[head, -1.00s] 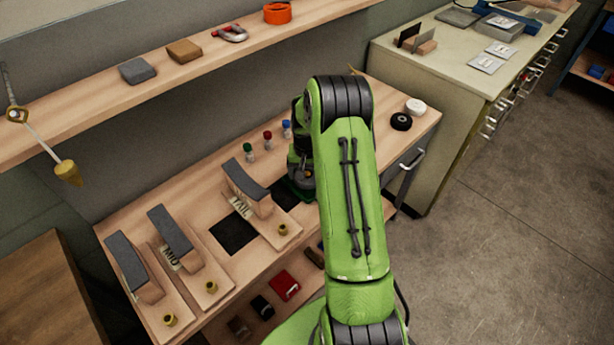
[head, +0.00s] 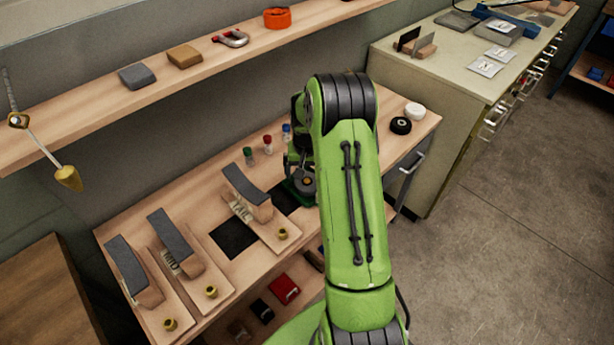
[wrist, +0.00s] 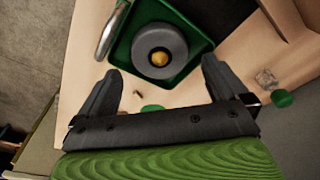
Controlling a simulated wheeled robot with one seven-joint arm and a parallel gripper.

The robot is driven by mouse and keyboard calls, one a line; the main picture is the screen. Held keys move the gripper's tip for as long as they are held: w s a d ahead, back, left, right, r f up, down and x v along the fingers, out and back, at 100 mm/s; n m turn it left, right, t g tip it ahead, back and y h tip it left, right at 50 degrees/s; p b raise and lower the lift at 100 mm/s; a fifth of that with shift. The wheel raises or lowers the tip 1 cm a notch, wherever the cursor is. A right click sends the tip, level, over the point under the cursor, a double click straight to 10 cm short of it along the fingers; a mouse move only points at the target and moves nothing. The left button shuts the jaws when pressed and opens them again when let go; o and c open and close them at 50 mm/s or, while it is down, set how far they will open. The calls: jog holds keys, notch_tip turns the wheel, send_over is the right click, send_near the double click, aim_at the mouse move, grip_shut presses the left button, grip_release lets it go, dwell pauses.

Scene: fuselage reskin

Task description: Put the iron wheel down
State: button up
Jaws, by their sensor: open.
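The iron wheel (wrist: 174,46) is a grey disc with a brass-coloured centre. In the wrist view it lies flat in a green tray (wrist: 201,44), and in the head view the wheel (head: 304,184) shows partly beside my arm. My gripper (wrist: 158,78) is open in the wrist view, its two dark fingers spread and apart from the wheel, just short of the tray's near edge. Nothing is between the fingers. In the head view my own green arm hides most of the gripper and part of the tray (head: 297,192).
Bottles with green, red and blue caps, including the red-capped one (head: 267,145), stand left of the tray. A curved grey-topped block on a board (head: 247,186) is close by. Black and white rolls (head: 401,125) lie to the right. A metal handle (wrist: 106,40) is near the tray.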

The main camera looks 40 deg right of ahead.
aim_at(306, 186)
jog(key=s+a+r+n+t+p, duration=0.15)
jog(key=a+r, duration=0.25)
jog(key=r, duration=0.5)
jog(key=s+a+r+n+b, duration=0.1)
jog(key=s+a+r, duration=0.25)
jog(key=r, duration=0.65)
jog(key=s+a+r+n+t, duration=0.1)
jog(key=s+a+r+n, duration=0.1)
jog(key=s+a, duration=0.4)
jog(key=s+a+r+n+t, duration=0.2)
jog(key=s+a, duration=0.5)
jog(key=s, duration=0.7)
jog(key=shift+s+a+r+n+y, duration=0.25)
jog(key=shift+r+n+y, duration=0.2)
jog(key=shift+r, duration=0.45)
jog(key=shift+d+r+p, duration=0.15)
jog(key=shift+r+p, duration=0.25)
jog(key=shift+p, duration=0.25)
